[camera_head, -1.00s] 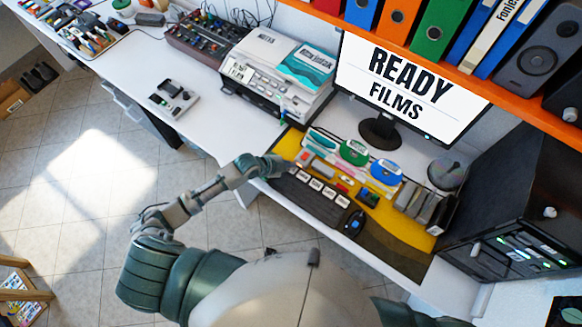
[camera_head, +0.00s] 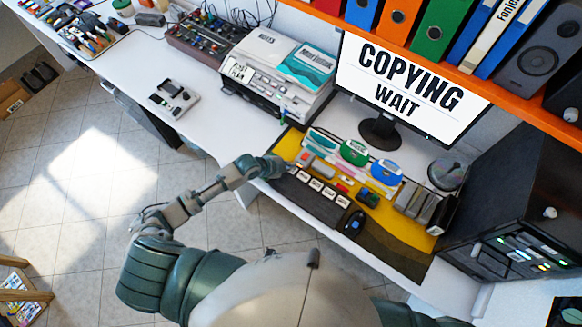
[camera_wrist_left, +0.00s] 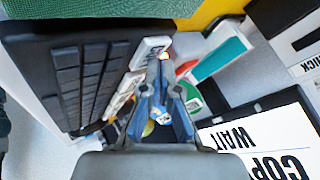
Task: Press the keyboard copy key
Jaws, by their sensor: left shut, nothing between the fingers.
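The black keyboard (camera_head: 318,205) lies at the front of the desk on a yellow mat, with a row of white labelled keys along its far side. The keyboard (camera_wrist_left: 65,75) also shows in the left wrist view, its white keys beside my fingers. My left gripper (camera_head: 284,168) is at the left end of that row. In the left wrist view the gripper (camera_wrist_left: 162,72) is shut and empty, its fingertips close to a white key (camera_wrist_left: 150,50); I cannot tell whether they touch it. The monitor (camera_head: 408,84) reads "COPYING WAIT". My right gripper is not in view.
A mouse (camera_head: 354,222) lies right of the keyboard. Coloured discs and cases (camera_head: 354,152) stand behind it. A printer-like machine (camera_head: 275,72) stands at the back left, a black computer tower (camera_head: 515,200) at the right. Bare white desk (camera_head: 225,125) lies left of the mat.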

